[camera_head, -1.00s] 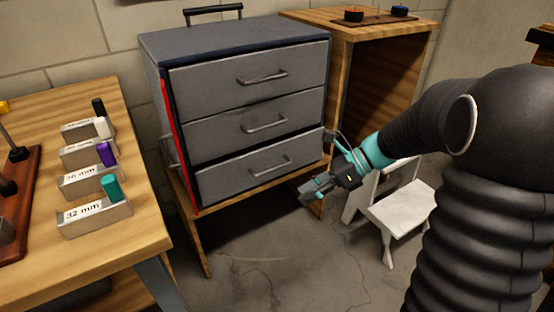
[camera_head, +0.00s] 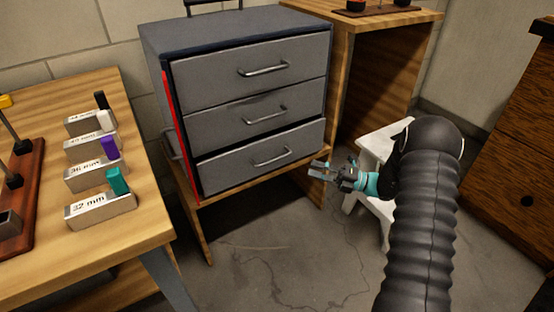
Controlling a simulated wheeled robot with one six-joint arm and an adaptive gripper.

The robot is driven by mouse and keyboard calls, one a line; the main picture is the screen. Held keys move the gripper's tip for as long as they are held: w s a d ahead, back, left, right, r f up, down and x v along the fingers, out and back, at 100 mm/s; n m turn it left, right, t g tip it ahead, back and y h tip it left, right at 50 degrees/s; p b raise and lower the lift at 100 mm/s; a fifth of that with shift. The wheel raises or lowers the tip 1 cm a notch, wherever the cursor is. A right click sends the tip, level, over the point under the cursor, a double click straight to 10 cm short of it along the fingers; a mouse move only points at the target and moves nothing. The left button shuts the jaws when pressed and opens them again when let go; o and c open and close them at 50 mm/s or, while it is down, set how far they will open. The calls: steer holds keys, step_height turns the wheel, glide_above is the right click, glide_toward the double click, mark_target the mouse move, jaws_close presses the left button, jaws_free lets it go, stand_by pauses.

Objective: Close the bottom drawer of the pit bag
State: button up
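The grey pit bag (camera_head: 236,28) with a dark blue top and red side trim stands on a wooden stand. It has three stacked drawers with bar handles. The bottom drawer (camera_head: 222,173) stands a little forward of the frame, with its handle (camera_head: 271,157) in clear view. The middle drawer (camera_head: 222,128) and top drawer (camera_head: 210,77) are above it. My gripper (camera_head: 318,170) is just right of the bottom drawer's right end, at about its lower edge height, pointing left. Its fingers are apart with nothing between them. Whether it touches the drawer cannot be told.
A wooden table (camera_head: 135,222) at left holds labelled metal blocks with coloured pegs. A white stool (camera_head: 365,205) is behind my arm. A wooden cabinet (camera_head: 388,75) stands right of the bag. The floor (camera_head: 250,255) before the stand is clear.

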mark_target(276, 159)
steer(key=x, duration=1.3)
steer(key=shift+s+a, duration=0.1)
steer(key=shift+a, duration=0.05)
jaws_close()
